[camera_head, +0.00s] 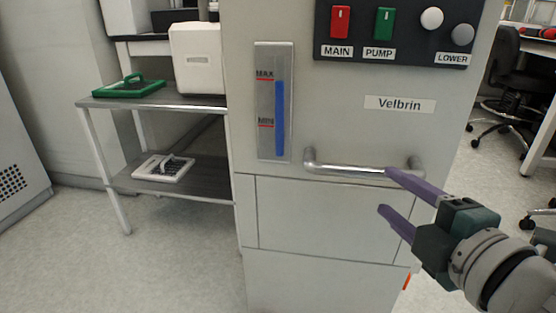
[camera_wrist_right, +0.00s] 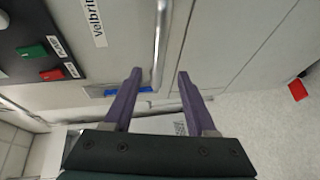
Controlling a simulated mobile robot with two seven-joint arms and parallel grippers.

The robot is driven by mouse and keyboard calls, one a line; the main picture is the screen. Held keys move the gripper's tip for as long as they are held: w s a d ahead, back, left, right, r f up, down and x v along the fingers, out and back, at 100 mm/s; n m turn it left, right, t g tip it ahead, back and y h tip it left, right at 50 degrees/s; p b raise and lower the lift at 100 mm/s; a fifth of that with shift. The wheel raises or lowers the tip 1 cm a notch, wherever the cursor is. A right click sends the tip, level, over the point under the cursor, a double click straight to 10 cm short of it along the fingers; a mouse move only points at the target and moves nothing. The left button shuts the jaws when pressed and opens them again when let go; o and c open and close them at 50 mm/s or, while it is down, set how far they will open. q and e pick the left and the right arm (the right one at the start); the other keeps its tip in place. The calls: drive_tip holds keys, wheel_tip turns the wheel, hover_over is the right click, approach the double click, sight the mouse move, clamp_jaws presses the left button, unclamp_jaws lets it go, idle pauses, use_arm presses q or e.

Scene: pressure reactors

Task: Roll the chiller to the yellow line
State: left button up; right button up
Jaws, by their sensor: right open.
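The chiller (camera_head: 335,215) is a tall light-grey cabinet labelled Velbrin, in the middle of the head view. My right gripper (camera_head: 385,190), with purple fingers, is open at the handle's right end. In the right wrist view the handle (camera_wrist_right: 160,40) runs down to between the two open fingertips (camera_wrist_right: 160,73). I cannot tell whether a finger touches it. My left gripper is not in view. No yellow line shows in either view.
A metal shelf table (camera_head: 150,102) stands close to the chiller's left, with a green tray (camera_head: 128,88) and a white box (camera_head: 196,57). A black office chair (camera_head: 508,75) and a bench stand at the right. Grey floor is clear at front left.

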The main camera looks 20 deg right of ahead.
sight(368, 175)
drive_tip(key=b+x, duration=0.2)
drive_tip(key=x, duration=0.6)
drive_tip(key=shift+w+d, duration=0.15)
drive_tip(key=shift+w, duration=0.2)
clamp_jaws()
drive_tip(key=shift+r, duration=0.1)
idle(0.8)
